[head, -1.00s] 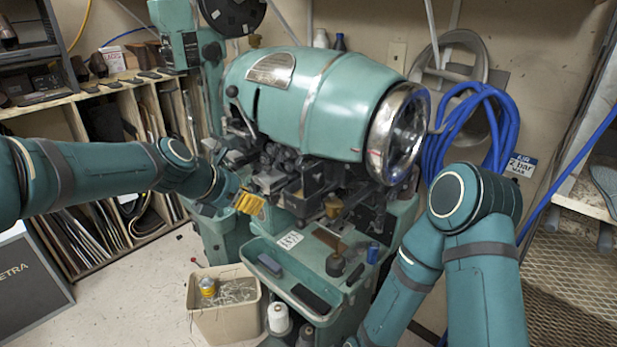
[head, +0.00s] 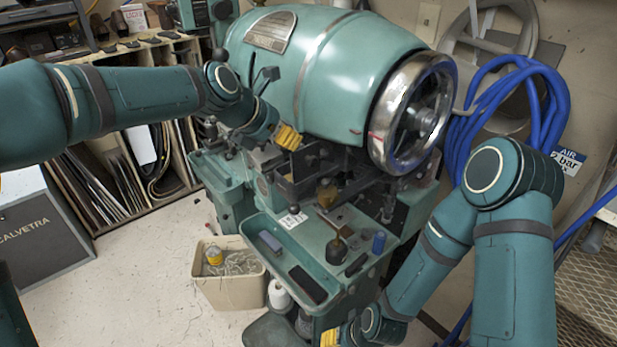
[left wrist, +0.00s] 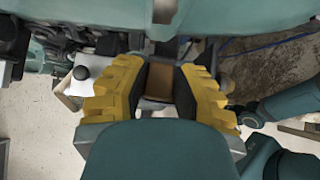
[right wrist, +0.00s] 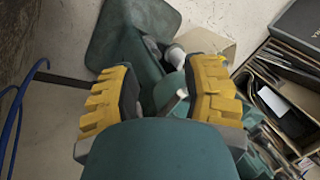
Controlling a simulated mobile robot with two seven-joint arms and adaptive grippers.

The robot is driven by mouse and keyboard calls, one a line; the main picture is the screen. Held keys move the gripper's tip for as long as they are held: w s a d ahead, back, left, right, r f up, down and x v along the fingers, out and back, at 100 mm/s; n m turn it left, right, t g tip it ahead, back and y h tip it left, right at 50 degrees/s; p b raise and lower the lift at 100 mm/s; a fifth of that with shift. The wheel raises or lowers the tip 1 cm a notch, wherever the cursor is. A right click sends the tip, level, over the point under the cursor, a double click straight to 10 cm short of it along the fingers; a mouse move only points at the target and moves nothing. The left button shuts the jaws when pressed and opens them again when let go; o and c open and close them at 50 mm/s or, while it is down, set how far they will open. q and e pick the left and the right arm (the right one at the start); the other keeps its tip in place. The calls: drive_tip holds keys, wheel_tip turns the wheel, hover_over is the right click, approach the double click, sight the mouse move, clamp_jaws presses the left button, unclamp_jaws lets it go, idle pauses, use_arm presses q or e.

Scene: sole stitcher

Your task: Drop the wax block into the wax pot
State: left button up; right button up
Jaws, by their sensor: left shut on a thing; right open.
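My left gripper shows in the head view (head: 288,137), just under the green barrel of the stitcher. In the left wrist view its yellow fingers (left wrist: 161,90) are shut on a brown block (left wrist: 160,78), which appears to be the wax block; the head view hides it. A dark metal box (head: 297,182) on the stitcher, below and slightly right of this gripper, may be the wax pot; its inside cannot be made out. My right gripper (head: 335,337) is low at the bottom edge of the head view. In the right wrist view it is open and empty (right wrist: 160,95).
An amber part (head: 327,195) is beside the dark box. A green tray (head: 262,228) holds small items. A beige bin (head: 228,290) stands on the floor.

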use_arm(q)
drive_tip(key=shift+w+d+f, duration=0.1)
drive_tip(key=shift+f, duration=0.05)
wheel_tip(320, 180, down, 6)
drive_tip(key=b, duration=0.6)
